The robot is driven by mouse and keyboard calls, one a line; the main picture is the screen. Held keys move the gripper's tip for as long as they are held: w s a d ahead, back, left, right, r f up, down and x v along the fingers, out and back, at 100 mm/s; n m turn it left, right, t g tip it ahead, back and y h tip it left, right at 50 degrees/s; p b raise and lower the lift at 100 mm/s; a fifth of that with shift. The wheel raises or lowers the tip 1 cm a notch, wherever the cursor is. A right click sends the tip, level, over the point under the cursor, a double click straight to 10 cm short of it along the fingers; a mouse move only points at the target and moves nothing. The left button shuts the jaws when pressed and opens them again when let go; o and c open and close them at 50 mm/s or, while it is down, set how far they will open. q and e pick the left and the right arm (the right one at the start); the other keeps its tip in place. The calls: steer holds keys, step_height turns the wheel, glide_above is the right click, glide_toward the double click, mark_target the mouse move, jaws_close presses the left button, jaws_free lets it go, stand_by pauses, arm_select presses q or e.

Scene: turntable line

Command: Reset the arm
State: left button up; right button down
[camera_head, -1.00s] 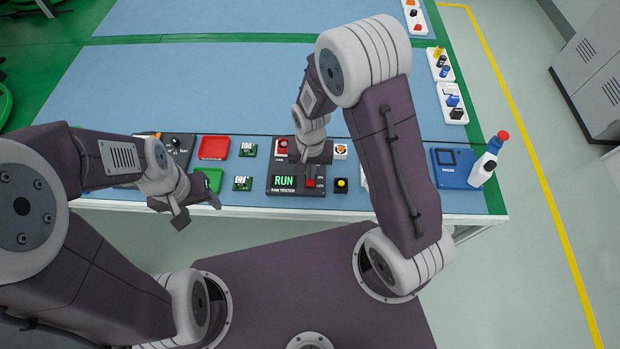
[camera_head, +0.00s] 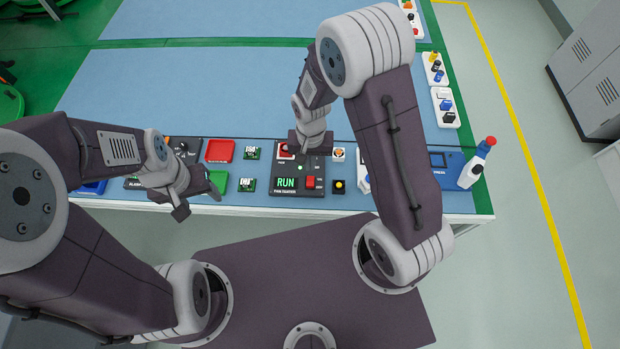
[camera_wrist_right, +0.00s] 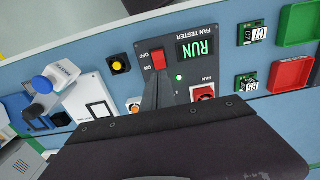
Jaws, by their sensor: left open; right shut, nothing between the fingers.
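My right gripper (camera_head: 308,145) is shut and empty over the far edge of the black fan tester (camera_head: 285,170). The tester's display reads RUN, with a red switch (camera_head: 311,183) beside it and a small lit green light. My left gripper (camera_head: 196,198) is open and empty near the table's front edge, left of the green tray. Whether the right fingertips touch the panel cannot be told.
A red tray (camera_head: 220,150), a green tray (camera_head: 218,182), small green circuit boards (camera_head: 247,185) and a yellow button box (camera_head: 339,187) line the front. The blue table behind is largely clear.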

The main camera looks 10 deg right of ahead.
steer(key=shift+w+d, duration=0.1)
steer(key=s+d+r+t, duration=0.2)
steer(key=d+r, duration=0.4)
steer(key=r, duration=0.4)
steer(key=s+d+n, duration=0.1)
steer(key=s+n, duration=0.2)
steer(key=s, duration=0.3)
steer(key=shift+s+f+g, duration=0.15)
steer(key=shift+s+g, duration=0.05)
steer(key=shift+g, duration=0.2)
